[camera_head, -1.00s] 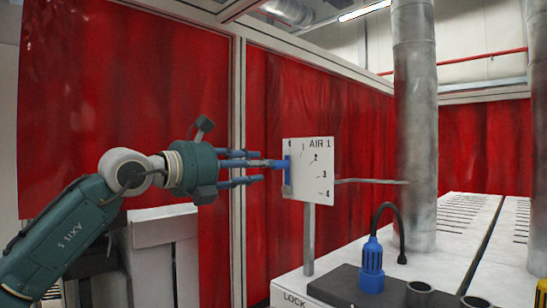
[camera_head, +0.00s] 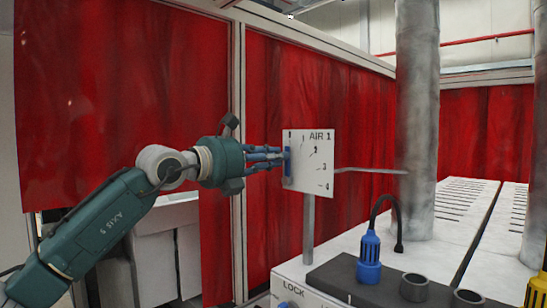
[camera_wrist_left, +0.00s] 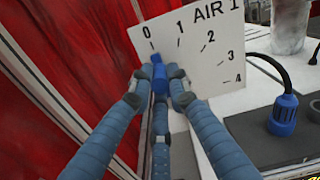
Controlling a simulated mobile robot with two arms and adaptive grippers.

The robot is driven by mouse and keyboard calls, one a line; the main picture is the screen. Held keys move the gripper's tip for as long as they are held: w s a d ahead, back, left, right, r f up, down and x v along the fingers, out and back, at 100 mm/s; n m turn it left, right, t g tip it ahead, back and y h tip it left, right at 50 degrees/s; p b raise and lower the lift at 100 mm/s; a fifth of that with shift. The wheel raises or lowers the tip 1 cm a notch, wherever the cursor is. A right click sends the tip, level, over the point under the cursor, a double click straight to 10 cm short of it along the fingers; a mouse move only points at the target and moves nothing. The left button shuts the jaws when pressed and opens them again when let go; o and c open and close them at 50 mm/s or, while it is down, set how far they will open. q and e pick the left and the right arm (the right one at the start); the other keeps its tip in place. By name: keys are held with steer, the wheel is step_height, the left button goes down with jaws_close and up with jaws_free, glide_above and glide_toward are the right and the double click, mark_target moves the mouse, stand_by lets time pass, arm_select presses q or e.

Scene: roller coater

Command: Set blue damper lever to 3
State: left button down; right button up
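The white AIR 1 dial plate (camera_head: 319,173) has marks 0 to 4 and stands on a grey post. The blue damper lever (camera_head: 288,170) is at its left edge. In the left wrist view the lever (camera_wrist_left: 159,78) points up, near the 0 mark. My left gripper (camera_head: 283,158) is at the lever from the left. In the left wrist view its fingertips (camera_wrist_left: 158,84) are drawn together around the lever, two on either side and one below; the exact contact is partly hidden. My right gripper is not in view.
A grey duct (camera_head: 416,120) rises behind the dial, with a thin rod reaching it. A blue plug-like fitting with a black cable (camera_head: 370,258) stands on the dark panel at the lower right. Red curtains (camera_head: 120,100) hang behind. A white slotted surface (camera_head: 460,215) lies at right.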

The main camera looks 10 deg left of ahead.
arm_select(q)
steer(key=m+b, duration=0.1)
steer(key=s+d+m+b, duration=0.1)
steer(key=b, duration=0.1)
steer(key=shift+d+f+m, duration=0.1)
steer(key=shift+f+m, duration=0.05)
steer(key=shift+m, duration=0.25)
steer(key=m+b, duration=0.1)
steer(key=s+d+m+b, duration=0.1)
steer(key=m+b, duration=0.1)
steer(key=shift+d+f+m, duration=0.25)
steer(key=shift+f+m, duration=0.05)
steer(key=shift+f, duration=0.05)
steer(key=m+b, duration=0.1)
steer(key=d+f+m+b, duration=0.1)
steer(key=m, duration=0.1)
steer(key=shift+s+d+f+m, duration=0.1)
steer(key=shift+s+d+m, duration=0.05)
steer(key=shift+s+m, duration=0.2)
steer(key=m, duration=0.1)
steer(key=b, duration=0.1)
steer(key=f+m, duration=0.1)
steer(key=shift+s+d+f+m, duration=0.1)
steer(key=shift+s+d+m, duration=0.15)
steer(key=shift+d+m, duration=0.1)
steer(key=shift+f+m+b, duration=0.15)
steer(key=shift+m+b, duration=0.15)
steer(key=shift+d, duration=0.1)
